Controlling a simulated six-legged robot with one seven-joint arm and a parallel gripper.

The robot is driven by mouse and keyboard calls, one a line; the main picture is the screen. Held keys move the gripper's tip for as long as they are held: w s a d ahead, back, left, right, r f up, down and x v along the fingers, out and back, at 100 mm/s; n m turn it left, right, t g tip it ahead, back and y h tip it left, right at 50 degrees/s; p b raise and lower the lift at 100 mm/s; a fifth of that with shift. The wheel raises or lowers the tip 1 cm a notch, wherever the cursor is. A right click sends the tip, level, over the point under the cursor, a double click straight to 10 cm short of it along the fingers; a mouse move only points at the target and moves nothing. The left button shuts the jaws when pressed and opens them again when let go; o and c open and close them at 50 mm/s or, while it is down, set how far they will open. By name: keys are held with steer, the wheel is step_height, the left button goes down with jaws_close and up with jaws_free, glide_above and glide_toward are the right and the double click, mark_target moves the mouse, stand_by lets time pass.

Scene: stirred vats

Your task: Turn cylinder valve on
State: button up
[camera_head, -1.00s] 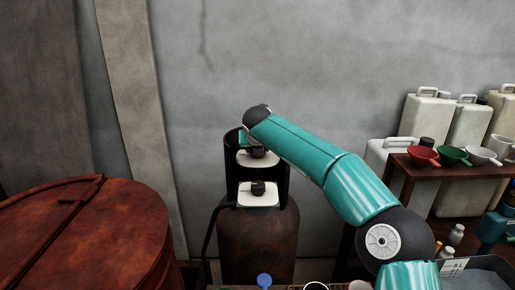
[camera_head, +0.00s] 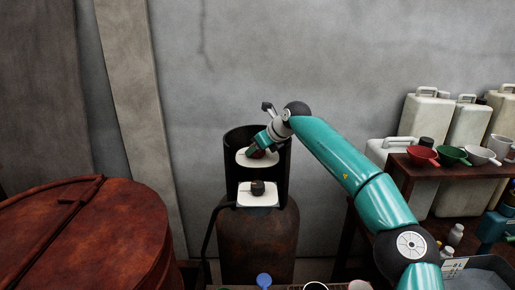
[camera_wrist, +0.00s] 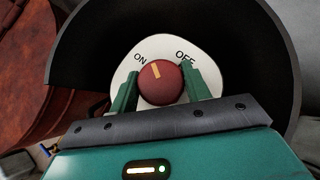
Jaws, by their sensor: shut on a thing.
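The valve knob (camera_wrist: 160,84) is round and red with a yellow mark. It sits on a white plate (camera_wrist: 122,76) lettered ON at left and OFF at right. The mark points up and slightly left, between the two words. My gripper (camera_wrist: 156,86) is shut on the knob, one green finger on each side. In the head view my gripper (camera_head: 254,151) reaches into the black guard (camera_head: 238,141) on top of the rusty brown cylinder (camera_head: 257,245), and mostly hides the knob.
A second white plate with a black knob (camera_head: 257,188) sits lower on the cylinder. A rusty round vat (camera_head: 90,235) stands at left. At right are a small table with colored bowls (camera_head: 453,155) and white jugs (camera_head: 428,112). The wall is behind.

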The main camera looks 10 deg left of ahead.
steer(key=shift+n, duration=0.3)
steer(key=o, duration=1)
steer(key=shift+c, duration=0.2)
steer(key=v, duration=1.3)
steer(key=shift+d+r, duration=0.3)
steer(key=shift+d, duration=0.05)
steer(key=shift+a, duration=0.1)
